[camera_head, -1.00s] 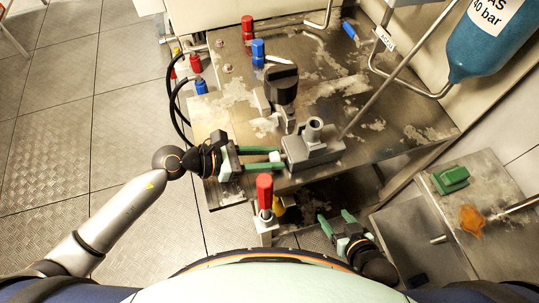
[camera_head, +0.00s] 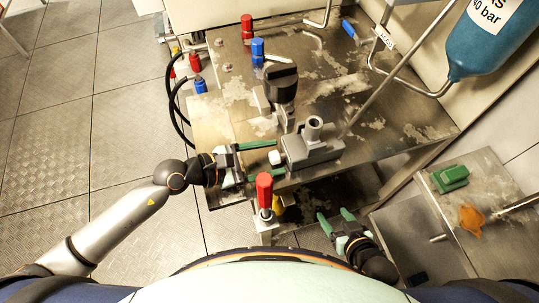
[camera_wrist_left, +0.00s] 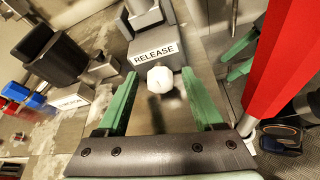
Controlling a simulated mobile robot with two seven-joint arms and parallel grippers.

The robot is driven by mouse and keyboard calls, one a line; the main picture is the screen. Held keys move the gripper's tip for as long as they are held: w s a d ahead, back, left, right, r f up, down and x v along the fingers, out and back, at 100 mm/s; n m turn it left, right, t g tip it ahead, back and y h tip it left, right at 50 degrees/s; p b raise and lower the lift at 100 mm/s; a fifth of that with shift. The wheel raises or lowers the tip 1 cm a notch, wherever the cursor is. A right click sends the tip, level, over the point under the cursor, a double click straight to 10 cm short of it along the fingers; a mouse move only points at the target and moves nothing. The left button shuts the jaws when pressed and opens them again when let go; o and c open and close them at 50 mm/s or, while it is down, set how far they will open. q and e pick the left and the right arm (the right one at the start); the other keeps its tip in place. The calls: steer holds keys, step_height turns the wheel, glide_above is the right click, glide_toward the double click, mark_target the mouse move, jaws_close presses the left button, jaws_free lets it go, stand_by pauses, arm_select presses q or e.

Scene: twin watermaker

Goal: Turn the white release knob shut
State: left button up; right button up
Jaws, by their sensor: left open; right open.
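The white release knob (camera_head: 275,157) sits on the left end of the grey pump block (camera_head: 312,150). In the left wrist view the knob (camera_wrist_left: 160,79) is faceted, just below a "RELEASE" label (camera_wrist_left: 154,54). My left gripper (camera_head: 272,158) is open, with its green fingers pointing right, one on either side of the knob. In the left wrist view my left gripper (camera_wrist_left: 158,100) shows the knob between the fingertips, apart from both. My right gripper (camera_head: 334,221) is open and empty, low at the front, below the bench edge.
A red-handled valve (camera_head: 264,190) stands just in front of the left fingers, and its red handle (camera_wrist_left: 282,60) is close on the right in the left wrist view. A black-topped part (camera_head: 281,82) rises behind. A green block (camera_head: 450,179) and an orange knob (camera_head: 471,219) lie right.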

arm_select(q)
steer(key=shift+a, duration=0.1)
steer(key=b+v, duration=0.2)
steer(key=v, duration=0.9)
steer(key=shift+f, duration=0.15)
steer(key=shift+s+a+r, duration=0.25)
steer(key=shift+a+r, duration=0.05)
steer(key=shift+a, duration=0.1)
steer(key=shift+a+r, duration=0.15)
arm_select(e)
steer(key=shift+w+a+f, duration=0.45)
steer(key=shift+a+f, duration=0.15)
steer(key=shift+a, duration=0.05)
steer(key=shift+s+d, duration=0.1)
